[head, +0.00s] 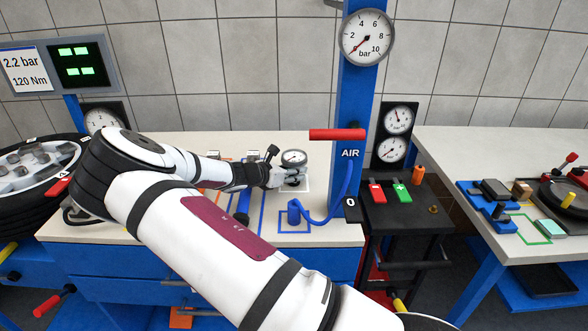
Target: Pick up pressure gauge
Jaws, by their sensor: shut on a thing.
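The pressure gauge (294,157) is a small round white-faced dial in a dark rim, over the white-outlined area of the workbench top. My gripper (290,176) reaches it from the left and is shut on it, just below the dial. The gauge looks upright. The fingertips and the gauge's lower part are small and partly hidden, so I cannot tell whether it touches the bench.
A blue post (357,110) with a large bar dial (366,37) and a red AIR lever (337,134) stands right of my gripper. A blue hose fitting (295,212) sits in a blue outline in front. A wheel (35,175) lies at the left.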

